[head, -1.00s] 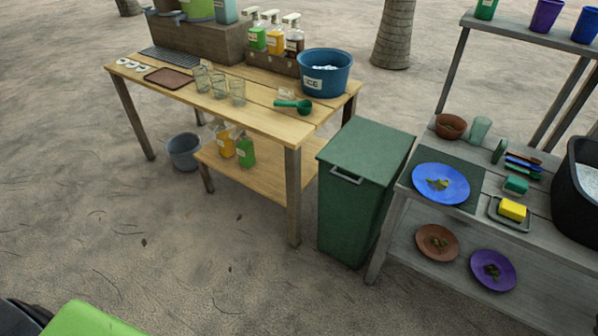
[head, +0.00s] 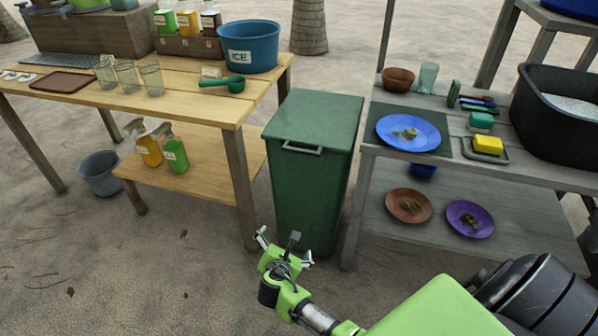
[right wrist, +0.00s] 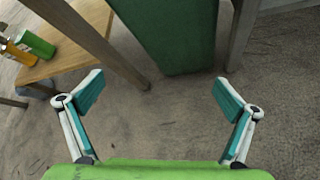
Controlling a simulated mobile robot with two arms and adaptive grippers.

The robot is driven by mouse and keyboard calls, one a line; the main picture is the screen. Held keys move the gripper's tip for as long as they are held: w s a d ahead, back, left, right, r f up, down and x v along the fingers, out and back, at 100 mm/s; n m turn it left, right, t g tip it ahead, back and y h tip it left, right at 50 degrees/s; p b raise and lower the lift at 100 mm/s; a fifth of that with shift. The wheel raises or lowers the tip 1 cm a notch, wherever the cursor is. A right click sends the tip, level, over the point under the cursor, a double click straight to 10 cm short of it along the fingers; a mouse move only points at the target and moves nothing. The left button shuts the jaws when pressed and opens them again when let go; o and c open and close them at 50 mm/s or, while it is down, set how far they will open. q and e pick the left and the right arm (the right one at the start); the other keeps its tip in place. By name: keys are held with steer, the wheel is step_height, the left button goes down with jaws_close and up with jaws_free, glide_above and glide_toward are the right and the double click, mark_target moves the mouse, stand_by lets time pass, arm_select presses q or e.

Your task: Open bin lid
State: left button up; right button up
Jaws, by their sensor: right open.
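The green bin (head: 308,190) stands upright between the wooden table and the grey bench in the head view. Its flat lid (head: 318,117) is shut, with a grey handle (head: 302,149) at the front edge. My right gripper (head: 284,245) is open and empty, low in front of the bin and below the handle. In the right wrist view the open fingers (right wrist: 155,95) are wide apart, and the lower part of the bin (right wrist: 172,30) shows beyond them. The handle is out of that view. My left gripper is not in view.
The wooden table (head: 190,104) with an ice bucket (head: 249,48) and green scoop is left of the bin. The grey bench (head: 475,165) with plates and a black tub (head: 560,120) is close on the right. Sand in front is open.

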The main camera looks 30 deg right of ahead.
steer(key=w+d+r+n+t+h+b, duration=0.25)
steer(key=w+r+b, duration=0.2)
steer(key=r, duration=0.55)
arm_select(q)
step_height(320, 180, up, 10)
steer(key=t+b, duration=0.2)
arm_select(e)
steer(key=h, duration=0.4)
glide_toward(300, 152)
steer(key=shift+n, duration=0.35)
steer(key=b+x, duration=0.3)
steer(key=x, duration=0.7)
steer(key=shift+s+f, duration=0.1)
steer(key=shift+f, duration=0.05)
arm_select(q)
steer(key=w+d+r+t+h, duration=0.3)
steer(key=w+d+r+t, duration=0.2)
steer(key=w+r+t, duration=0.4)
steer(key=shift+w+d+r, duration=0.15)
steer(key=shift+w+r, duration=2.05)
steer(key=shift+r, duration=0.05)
arm_select(e)
steer(key=shift+w+d, duration=0.25)
steer(key=shift+d, duration=0.1)
steer(key=c, duration=1.6)
